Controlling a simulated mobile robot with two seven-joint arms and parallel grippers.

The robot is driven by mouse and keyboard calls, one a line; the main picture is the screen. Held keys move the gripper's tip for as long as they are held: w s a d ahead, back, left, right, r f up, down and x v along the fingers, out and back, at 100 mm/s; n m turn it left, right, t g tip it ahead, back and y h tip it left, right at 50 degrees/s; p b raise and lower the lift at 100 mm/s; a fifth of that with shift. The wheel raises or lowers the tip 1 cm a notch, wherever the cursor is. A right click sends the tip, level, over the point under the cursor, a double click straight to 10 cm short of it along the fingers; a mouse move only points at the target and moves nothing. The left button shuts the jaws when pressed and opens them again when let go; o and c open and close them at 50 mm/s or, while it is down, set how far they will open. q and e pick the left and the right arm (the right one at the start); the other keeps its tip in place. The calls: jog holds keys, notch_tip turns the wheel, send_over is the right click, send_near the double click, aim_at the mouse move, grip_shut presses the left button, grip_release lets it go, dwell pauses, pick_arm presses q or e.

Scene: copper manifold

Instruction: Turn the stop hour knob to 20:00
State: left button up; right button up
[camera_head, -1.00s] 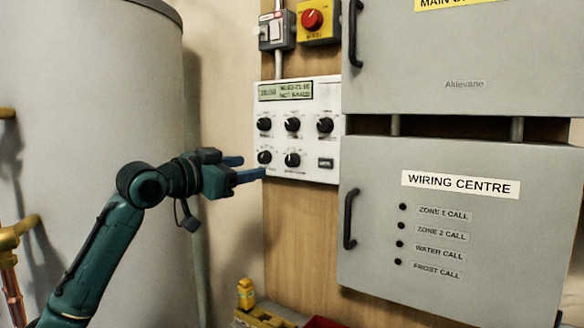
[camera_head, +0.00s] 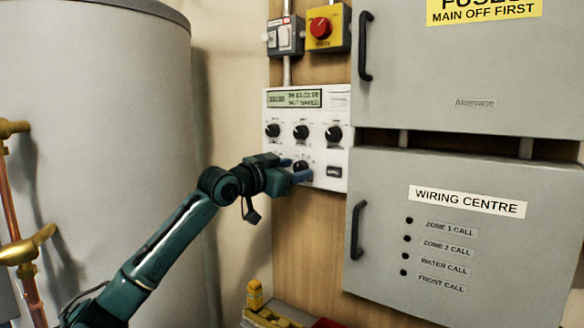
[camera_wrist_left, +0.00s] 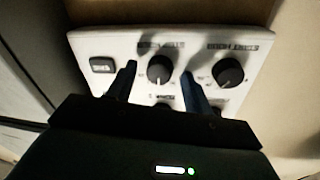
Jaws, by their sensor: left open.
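The white control panel (camera_head: 322,150) has three dark knobs in an upper row and a lower row with knobs and a dark button. In the left wrist view, upside down, this knob (camera_wrist_left: 160,70) shows between the two spread fingers (camera_wrist_left: 159,72), with gaps on both sides. My right gripper is not in view.
The panel's display (camera_head: 294,98) appears to end in "NOT SAVED". The button (camera_head: 334,172) is right of the knob. A wiring centre box (camera_head: 455,270) with a handle stands close on the right. A red emergency button (camera_head: 320,27) is above, a large tank (camera_head: 100,110) left.

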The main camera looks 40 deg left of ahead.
pick_arm(q)
jog(key=shift+c, duration=0.3)
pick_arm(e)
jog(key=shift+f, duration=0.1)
pick_arm(q)
jog(key=c, duration=0.9)
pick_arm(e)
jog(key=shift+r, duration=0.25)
